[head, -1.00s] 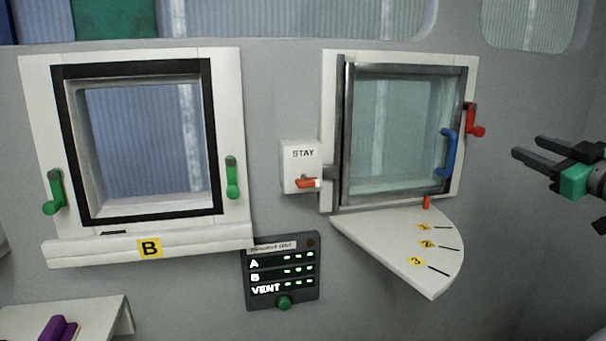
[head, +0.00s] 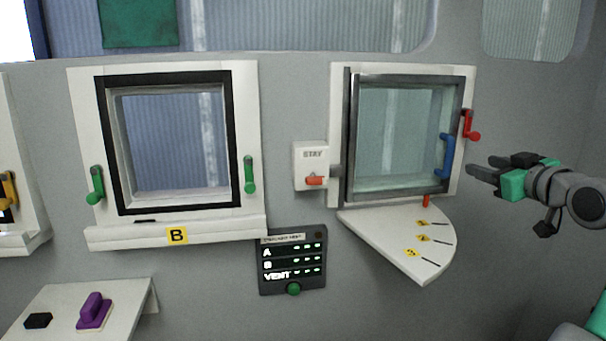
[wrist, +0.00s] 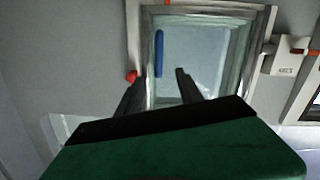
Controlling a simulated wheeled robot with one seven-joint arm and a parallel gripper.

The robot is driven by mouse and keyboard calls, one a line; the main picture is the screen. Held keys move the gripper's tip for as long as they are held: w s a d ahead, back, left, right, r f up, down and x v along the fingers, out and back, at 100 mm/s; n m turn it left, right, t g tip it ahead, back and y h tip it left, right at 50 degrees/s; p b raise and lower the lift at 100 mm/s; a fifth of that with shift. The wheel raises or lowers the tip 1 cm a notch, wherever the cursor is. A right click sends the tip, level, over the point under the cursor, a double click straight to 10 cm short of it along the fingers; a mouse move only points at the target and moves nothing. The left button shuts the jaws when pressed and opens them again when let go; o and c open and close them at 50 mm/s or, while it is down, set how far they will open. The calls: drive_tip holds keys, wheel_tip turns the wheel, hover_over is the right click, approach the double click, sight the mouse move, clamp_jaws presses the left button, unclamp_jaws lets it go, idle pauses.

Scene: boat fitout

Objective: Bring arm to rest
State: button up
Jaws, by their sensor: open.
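My gripper (head: 484,172) is open and empty at the right of the head view, its fingers pointing left toward the vent window. In the wrist view its two dark fingers (wrist: 158,88) stand apart in front of the window pane, with nothing between them. The vent window (head: 398,135) has a grey metal frame, a blue handle (head: 447,157) and a red lever (head: 469,126) on its right side. The gripper appears apart from both. The blue handle also shows in the wrist view (wrist: 159,53).
A white fan-shaped shelf (head: 385,230) with numbered yellow tags juts out below the vent window. A STAY box (head: 312,166) is left of it. Window B (head: 172,150) has green levers. A dark panel (head: 291,263) hangs between. A side table (head: 55,298) holds a purple object (head: 94,311).

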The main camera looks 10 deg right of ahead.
drive_tip(key=a+f+m+g+y+p, duration=0.1)
drive_tip(key=a+f+g+p, duration=0.3)
drive_tip(key=a, duration=0.8)
drive_tip(key=a+f+m+g+p, duration=0.1)
drive_tip(key=a+f+g+p, duration=0.4)
drive_tip(key=a, duration=0.7)
drive_tip(key=s+a+f+g+p, duration=0.2)
drive_tip(key=s+a+f, duration=0.3)
drive_tip(key=s+f, duration=0.2)
drive_tip(key=s+a+f+g+p, duration=0.1)
drive_tip(key=s+a+f, duration=0.4)
drive_tip(key=s, duration=0.6)
drive_tip(key=shift+s+f+m+g+p, duration=0.2)
drive_tip(key=shift+f+m+g+p, duration=0.15)
drive_tip(key=shift+f+g, duration=0.45)
